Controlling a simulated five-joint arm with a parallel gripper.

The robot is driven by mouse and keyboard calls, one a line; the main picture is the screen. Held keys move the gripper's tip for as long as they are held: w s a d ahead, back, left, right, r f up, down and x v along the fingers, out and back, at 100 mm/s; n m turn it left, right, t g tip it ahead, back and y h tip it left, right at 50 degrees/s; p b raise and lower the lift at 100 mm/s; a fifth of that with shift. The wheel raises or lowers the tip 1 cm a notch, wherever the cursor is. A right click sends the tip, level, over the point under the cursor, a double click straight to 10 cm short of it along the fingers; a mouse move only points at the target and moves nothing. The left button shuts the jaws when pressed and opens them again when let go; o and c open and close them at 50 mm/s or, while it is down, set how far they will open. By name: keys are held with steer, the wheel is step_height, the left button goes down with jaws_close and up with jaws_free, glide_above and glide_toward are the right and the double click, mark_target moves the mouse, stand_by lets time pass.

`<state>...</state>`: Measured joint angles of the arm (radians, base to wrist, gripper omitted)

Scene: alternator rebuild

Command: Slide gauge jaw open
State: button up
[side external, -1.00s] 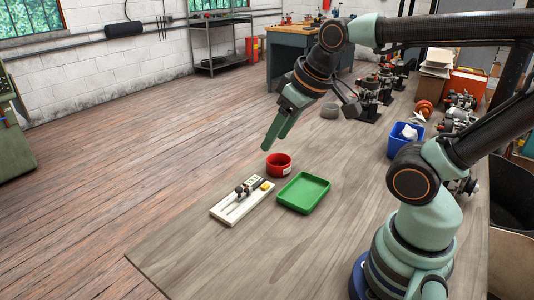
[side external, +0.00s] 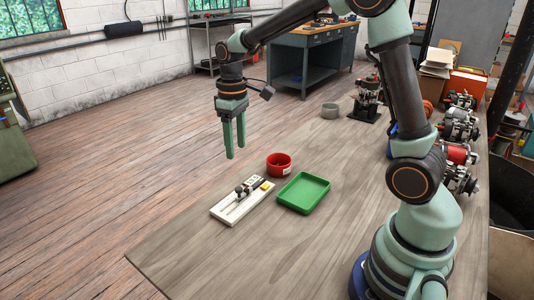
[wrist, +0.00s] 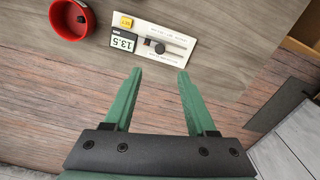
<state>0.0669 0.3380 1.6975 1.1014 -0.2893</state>
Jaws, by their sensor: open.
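The gauge (side external: 242,200) is a flat white board on the wooden bench, with a dark sliding jaw part, a rail, a small display and a yellow button. In the wrist view the gauge (wrist: 152,47) lies beyond my fingertips, its display reading 13.5. The round dark knob of its jaw (wrist: 158,47) sits on the rail near the display. My gripper (side external: 235,156) points down with its green fingers apart and empty, above and behind the gauge. In the wrist view my gripper (wrist: 168,76) is also open with nothing between the fingers.
A red round cup (side external: 279,165) stands close behind the gauge, and a green tray (side external: 303,193) lies to its right. The front of the bench (side external: 190,262) is clear. A grey ring (side external: 331,110) and several machine parts stand farther back.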

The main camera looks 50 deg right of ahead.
mark_target(239, 188)
step_height(239, 188, down, 12)
steer(key=shift+f, duration=0.15)
stand_by(0.4)
jaws_close()
stand_by(1.4)
